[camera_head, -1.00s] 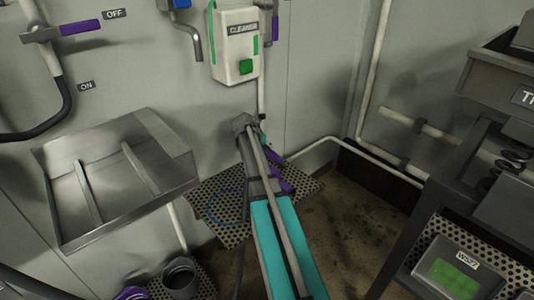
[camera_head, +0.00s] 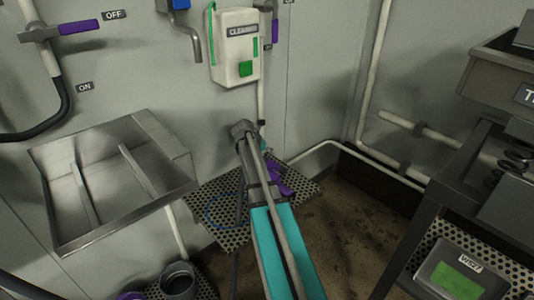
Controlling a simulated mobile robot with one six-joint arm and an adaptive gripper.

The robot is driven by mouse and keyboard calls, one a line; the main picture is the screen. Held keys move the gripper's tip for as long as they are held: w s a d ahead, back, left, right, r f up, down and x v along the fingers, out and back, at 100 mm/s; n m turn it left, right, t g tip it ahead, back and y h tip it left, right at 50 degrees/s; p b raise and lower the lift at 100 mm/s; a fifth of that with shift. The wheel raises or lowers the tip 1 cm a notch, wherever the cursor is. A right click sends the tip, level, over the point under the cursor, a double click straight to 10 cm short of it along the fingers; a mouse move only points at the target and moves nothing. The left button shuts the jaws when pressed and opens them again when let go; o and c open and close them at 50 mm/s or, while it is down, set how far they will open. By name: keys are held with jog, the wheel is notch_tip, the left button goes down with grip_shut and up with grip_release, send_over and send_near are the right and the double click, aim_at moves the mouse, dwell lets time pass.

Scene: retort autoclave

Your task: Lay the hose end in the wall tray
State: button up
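The wall tray (camera_head: 168,200) is a shallow, tilted metal tray with two bars across it, on the left wall. It looks empty. My grey and teal arm reaches up through the middle, to the right of the tray. My gripper's fingers cannot be made out behind my arm links. Purple parts (camera_head: 283,180) show just right of the arm; I cannot tell whether they belong to the hose end.
A white cleanser dispenser (camera_head: 235,58) and a metal spout (camera_head: 192,40) are on the wall above. A dark bucket (camera_head: 178,281) stands below the tray. White pipes run along the corner.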

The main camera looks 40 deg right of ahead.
jog(key=shift+r, duration=0.1)
dwell(0.3)
jog(key=p+v, duration=0.2)
jog(key=v, duration=0.1)
jog(key=shift+d+p, duration=0.1)
jog(key=shift+p, duration=0.25)
jog(key=p+v, duration=0.7)
jog(key=v, duration=0.2)
dwell(0.6)
